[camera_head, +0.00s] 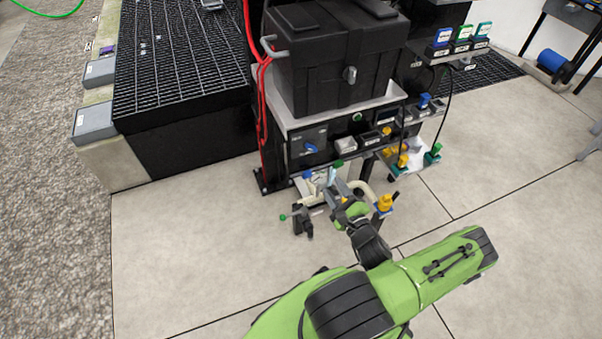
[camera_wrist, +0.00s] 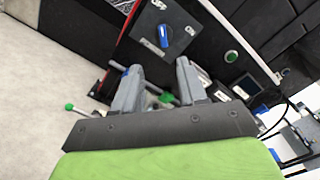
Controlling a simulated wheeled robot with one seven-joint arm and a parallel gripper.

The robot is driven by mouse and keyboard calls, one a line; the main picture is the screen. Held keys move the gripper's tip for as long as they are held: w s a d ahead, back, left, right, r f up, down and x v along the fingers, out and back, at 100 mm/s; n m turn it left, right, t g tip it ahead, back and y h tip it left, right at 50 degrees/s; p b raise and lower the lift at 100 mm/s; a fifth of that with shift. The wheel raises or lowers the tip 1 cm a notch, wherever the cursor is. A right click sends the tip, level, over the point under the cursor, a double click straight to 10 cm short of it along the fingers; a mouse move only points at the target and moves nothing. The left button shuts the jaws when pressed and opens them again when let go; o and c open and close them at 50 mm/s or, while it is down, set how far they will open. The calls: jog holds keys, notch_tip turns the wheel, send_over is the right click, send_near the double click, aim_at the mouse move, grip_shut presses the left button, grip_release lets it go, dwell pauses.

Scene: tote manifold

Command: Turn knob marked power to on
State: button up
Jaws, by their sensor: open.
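A blue knob (camera_head: 311,147) sits on a dark square panel (camera_head: 299,154) at the left of the stand's front, below the black tote. In the wrist view the same blue knob (camera_wrist: 163,36) shows on its dark panel (camera_wrist: 181,52), above and beyond the fingers. My gripper (camera_head: 334,183) is in front of and below the panel, apart from the knob. In the wrist view my gripper (camera_wrist: 158,80) has its two grey fingers spread, with nothing held between them.
A black tote (camera_head: 325,70) stands on the stand's shelf. A green button (camera_wrist: 231,56) lies right of the knob panel. Pipes and a green-tipped lever (camera_head: 283,217) are low near my gripper. A yellow-topped fitting (camera_head: 385,202) stands to its right.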

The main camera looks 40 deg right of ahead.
aim_at(313, 150)
jog(key=shift+m+h, duration=0.3)
jog(key=shift+m, duration=0.1)
jog(key=b+x, duration=0.1)
jog(key=x, duration=0.4)
jog(key=b+x, duration=0.1)
jog(key=x, duration=0.4)
jog(key=b+x, duration=0.2)
jog(key=x, duration=0.3)
jog(key=shift+w+d+f, duration=0.2)
jog(key=shift+d+f, duration=0.1)
jog(key=shift+d, duration=0.1)
jog(key=shift+c, duration=0.4)
grip_shut()
